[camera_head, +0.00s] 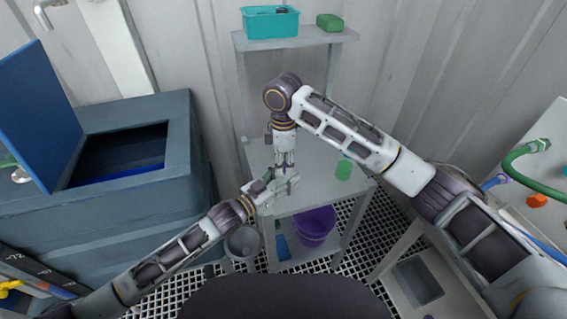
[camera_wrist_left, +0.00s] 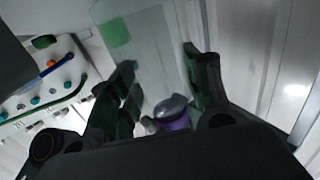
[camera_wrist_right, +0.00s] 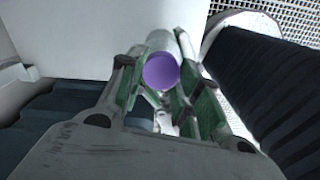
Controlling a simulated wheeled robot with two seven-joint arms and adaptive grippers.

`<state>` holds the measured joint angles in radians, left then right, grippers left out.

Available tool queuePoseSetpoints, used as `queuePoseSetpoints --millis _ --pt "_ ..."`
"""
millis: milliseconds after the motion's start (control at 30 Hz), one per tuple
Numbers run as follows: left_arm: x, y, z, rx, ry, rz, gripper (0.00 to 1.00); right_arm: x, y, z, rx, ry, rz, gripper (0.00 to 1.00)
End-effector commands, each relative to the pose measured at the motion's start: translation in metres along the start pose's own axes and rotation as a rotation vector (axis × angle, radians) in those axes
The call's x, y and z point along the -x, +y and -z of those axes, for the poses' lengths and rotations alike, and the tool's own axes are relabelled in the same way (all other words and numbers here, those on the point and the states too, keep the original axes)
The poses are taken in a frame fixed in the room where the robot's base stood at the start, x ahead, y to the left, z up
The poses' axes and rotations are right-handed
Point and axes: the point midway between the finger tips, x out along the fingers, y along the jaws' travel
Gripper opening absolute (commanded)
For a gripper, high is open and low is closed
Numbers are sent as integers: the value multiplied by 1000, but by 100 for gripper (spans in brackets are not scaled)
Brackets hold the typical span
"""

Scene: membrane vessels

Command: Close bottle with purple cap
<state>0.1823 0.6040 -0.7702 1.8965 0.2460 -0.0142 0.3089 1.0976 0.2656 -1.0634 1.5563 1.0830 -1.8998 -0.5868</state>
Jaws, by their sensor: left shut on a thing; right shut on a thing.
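The purple cap (camera_wrist_right: 160,71) shows as a round face between the fingers of my right gripper (camera_wrist_right: 158,80) in the right wrist view. A pale cylindrical part, apparently the bottle (camera_wrist_right: 163,41), lies directly behind it. Whether the cap is seated cannot be told. In the head view my right gripper (camera_head: 286,164) points down from above, and my left gripper (camera_head: 278,186) meets it from the lower left. My left gripper is shut on the bottle, mostly hidden there. In the left wrist view a purple form (camera_wrist_left: 172,112) shows near the fingers of my left gripper (camera_wrist_left: 165,70), unclear what.
The grippers meet over the front of a grey shelf (camera_head: 312,190). A green container (camera_head: 344,169) stands on it to the right. A teal basket (camera_head: 270,22) and green block (camera_head: 330,22) sit on top. A purple bucket (camera_head: 315,226) stands below. An open blue-lidded chest (camera_head: 110,190) is left.

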Motion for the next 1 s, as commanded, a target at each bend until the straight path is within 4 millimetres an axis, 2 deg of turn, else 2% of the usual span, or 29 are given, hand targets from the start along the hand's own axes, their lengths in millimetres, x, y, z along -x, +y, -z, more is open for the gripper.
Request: queuePoseSetpoints --millis 1000 --pt "0 1 -2 1 -3 -1 0 0 4 -1 -903 5 1 24"
